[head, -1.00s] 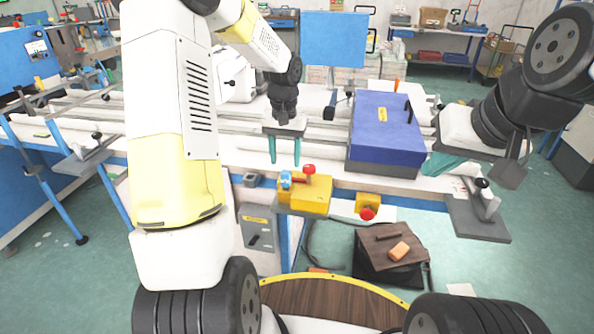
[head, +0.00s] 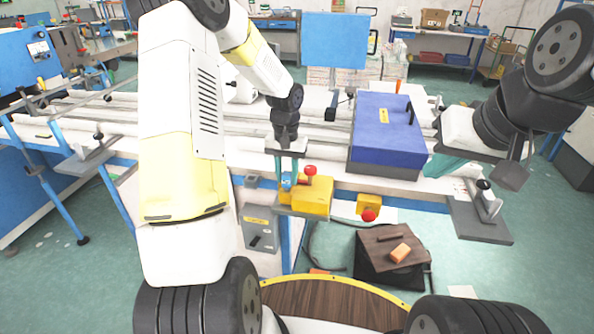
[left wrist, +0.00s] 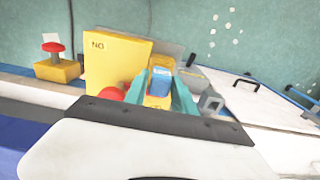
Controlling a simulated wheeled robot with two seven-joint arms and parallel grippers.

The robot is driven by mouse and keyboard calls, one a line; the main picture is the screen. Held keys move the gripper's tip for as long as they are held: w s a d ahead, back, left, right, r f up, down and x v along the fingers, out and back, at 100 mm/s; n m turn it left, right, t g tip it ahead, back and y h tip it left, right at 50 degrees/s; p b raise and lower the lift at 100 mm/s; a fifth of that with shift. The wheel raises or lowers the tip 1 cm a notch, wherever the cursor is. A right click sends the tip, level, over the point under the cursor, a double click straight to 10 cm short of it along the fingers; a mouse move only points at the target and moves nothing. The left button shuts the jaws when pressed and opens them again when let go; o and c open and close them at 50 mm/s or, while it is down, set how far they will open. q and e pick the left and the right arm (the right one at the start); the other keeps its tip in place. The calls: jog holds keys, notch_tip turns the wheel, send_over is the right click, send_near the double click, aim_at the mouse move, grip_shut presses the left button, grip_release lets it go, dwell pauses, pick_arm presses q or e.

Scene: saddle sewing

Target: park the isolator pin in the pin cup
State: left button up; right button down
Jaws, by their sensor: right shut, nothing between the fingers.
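A blue piece (head: 287,180), probably the isolator pin, stands on the yellow box (head: 318,196) beside a red knob (head: 310,170). My left gripper (head: 287,176) points down over it. In the left wrist view the blue piece (left wrist: 160,82) lies between the two teal fingers (left wrist: 160,95), which look apart, with no clear grip on it. A small grey square socket (left wrist: 210,101), possibly the pin cup, is just right of the fingers; it also shows in the head view (head: 252,181). My right gripper (head: 445,165) is shut and empty at the right, partly hidden by its own wrist.
A blue-topped box (head: 388,130) stands on the white bench right of the yellow box. A yellow unit with a red button (head: 369,207) is on the front edge. A grey switch box (head: 259,230) hangs below. A dark stool (head: 390,245) with an orange block stands in front.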

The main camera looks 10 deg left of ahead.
pick_arm(q)
grip_shut()
jog(key=shift+r, duration=0.1)
jog(key=shift+r, duration=2.25)
jog(key=shift+r, duration=0.15)
jog(key=shift+r, duration=1.95)
